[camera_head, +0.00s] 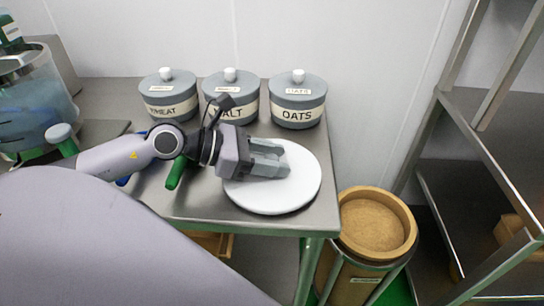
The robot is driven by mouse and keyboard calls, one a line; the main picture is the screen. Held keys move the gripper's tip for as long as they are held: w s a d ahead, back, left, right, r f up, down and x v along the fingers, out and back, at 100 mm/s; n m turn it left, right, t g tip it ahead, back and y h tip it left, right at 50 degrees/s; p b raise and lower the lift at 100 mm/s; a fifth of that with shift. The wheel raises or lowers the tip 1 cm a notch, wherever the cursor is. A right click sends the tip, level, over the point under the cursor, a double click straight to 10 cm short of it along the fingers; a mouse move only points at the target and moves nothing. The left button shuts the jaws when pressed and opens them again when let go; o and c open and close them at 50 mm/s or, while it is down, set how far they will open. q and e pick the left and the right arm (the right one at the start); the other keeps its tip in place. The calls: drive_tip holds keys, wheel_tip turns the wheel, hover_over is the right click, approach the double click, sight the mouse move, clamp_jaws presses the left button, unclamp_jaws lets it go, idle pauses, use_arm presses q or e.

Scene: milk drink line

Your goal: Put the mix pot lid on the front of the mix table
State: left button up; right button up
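A flat white round disc (300,195), which looks like the mix pot lid, is at the right end of the steel table (210,205), close to the front edge. My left gripper (285,160) reaches in from the left, with its two grey fingers over the middle of the disc. The fingers hide the disc's centre, so I cannot tell whether they hold a knob there. I also cannot tell whether the disc rests on the table or is just above it. My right gripper is not in view.
Wheat (168,98), malt (222,88) and oats (298,100) pots with grey lids stand along the back. A clear vessel (35,105) is at the far left. A round brown-topped bin (372,225) stands right of the table, before a steel shelf (480,125).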

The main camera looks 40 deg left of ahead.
use_arm(q)
drive_tip(key=shift+o, duration=0.5)
drive_tip(key=shift+r, duration=0.1)
drive_tip(key=shift+r, duration=0.2)
drive_tip(key=shift+s+a+f, duration=0.1)
drive_tip(key=shift+a, duration=0.05)
drive_tip(key=shift+v, duration=5.85)
